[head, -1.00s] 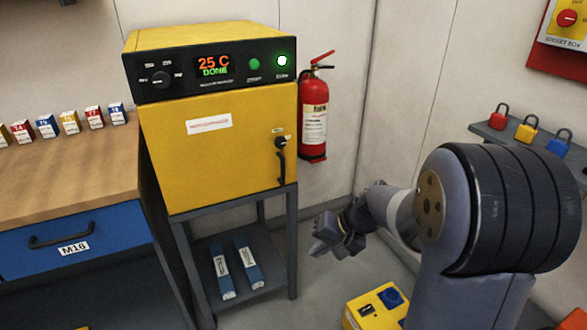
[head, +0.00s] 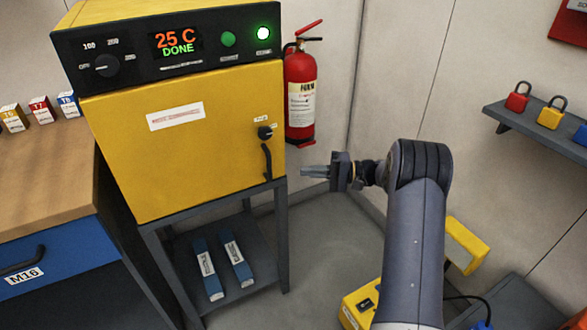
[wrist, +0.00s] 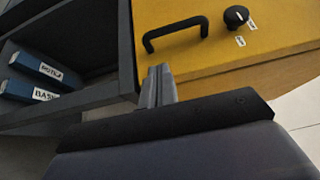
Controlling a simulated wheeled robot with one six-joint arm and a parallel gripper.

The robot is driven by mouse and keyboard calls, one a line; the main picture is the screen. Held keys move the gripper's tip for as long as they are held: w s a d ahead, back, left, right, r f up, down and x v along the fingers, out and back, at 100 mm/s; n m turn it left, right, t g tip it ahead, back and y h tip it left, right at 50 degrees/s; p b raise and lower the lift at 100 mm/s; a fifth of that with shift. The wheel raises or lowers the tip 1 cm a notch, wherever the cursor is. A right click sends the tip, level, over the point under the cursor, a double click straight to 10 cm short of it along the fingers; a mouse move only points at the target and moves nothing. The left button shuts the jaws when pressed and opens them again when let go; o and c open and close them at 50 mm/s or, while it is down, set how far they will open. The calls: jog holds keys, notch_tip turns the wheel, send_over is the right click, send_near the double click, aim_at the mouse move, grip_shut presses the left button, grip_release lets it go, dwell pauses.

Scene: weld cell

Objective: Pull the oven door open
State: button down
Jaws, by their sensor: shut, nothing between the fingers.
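The yellow oven (head: 185,135) stands on a grey stand, its door shut. Its panel (head: 165,45) reads 25 C DONE, with a green light lit. The black door handle (head: 267,161) is on the right side of the door, below a small black knob (head: 264,132). In the wrist view the handle (wrist: 175,32) and the knob (wrist: 236,16) show beyond the fingertips. My gripper (head: 304,171) is shut and empty, to the right of the handle and apart from it. Its closed fingers also show in the wrist view (wrist: 158,75).
A red fire extinguisher (head: 301,98) hangs on the wall right of the oven. Two blue boxes (head: 220,268) lie on the stand's lower shelf. A wooden bench (head: 45,180) stands left. Padlocks sit on a wall shelf (head: 540,125) at right. A yellow unit (head: 360,305) is on the floor.

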send_near(258, 171)
jog(key=a, duration=0.4)
jog(key=shift+w+a+r, duration=0.1)
jog(key=shift+w+a, duration=0.15)
jog(key=shift+w, duration=0.15)
jog(key=shift+s, duration=0.1)
